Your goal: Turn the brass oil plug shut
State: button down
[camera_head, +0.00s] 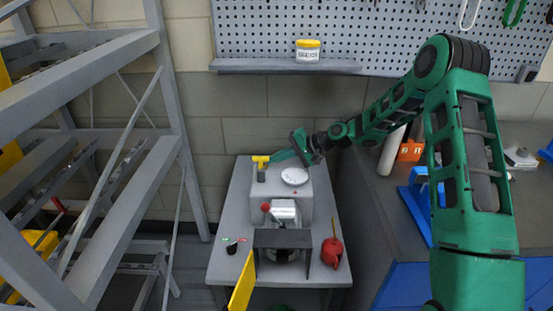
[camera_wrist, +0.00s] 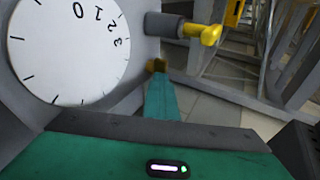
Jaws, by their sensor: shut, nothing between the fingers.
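A small brass piece, which looks like the oil plug (camera_wrist: 157,64), sits on the side of the grey machine in the wrist view, just beyond my fingertips. It is partly hidden by them, so I cannot tell whether they touch it or how far it is turned. I cannot make it out in the head view. My gripper (camera_wrist: 156,78) is shut and empty, its green fingers together. In the head view my gripper (camera_head: 275,157) reaches left over the back of the machine (camera_head: 305,205), close to a yellow-handled tap (camera_head: 261,161).
The yellow tap handle (camera_wrist: 205,33) and a white dial (camera_wrist: 65,50) are close to my fingers. A red-knobbed lever (camera_head: 266,207), a dark bracket (camera_head: 283,240) and a red oil can (camera_head: 331,252) are nearer the front. A grey rack (camera_head: 120,170) stands left.

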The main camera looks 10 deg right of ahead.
jog(key=shift+s+a+f, duration=0.15)
jog(key=shift+s+a, duration=0.15)
jog(key=shift+a, duration=0.2)
jog(key=shift+s+a+f, duration=0.1)
jog(key=shift+s+a, duration=0.15)
jog(key=shift+a, duration=0.25)
jog(key=shift+s, duration=0.1)
jog(key=shift+r, duration=0.1)
jog(key=r, duration=0.1)
jog(key=d+r, duration=0.1)
jog(key=r, duration=0.1)
jog(key=w+r, duration=0.1)
jog(key=shift+d+r, duration=0.2)
jog(key=shift+d, duration=0.1)
jog(key=s+a+r, duration=0.6)
jog(key=a, duration=0.2)
jog(key=shift+s+a+r, duration=0.35)
jog(key=shift+s, duration=0.05)
jog(key=shift+s, duration=0.1)
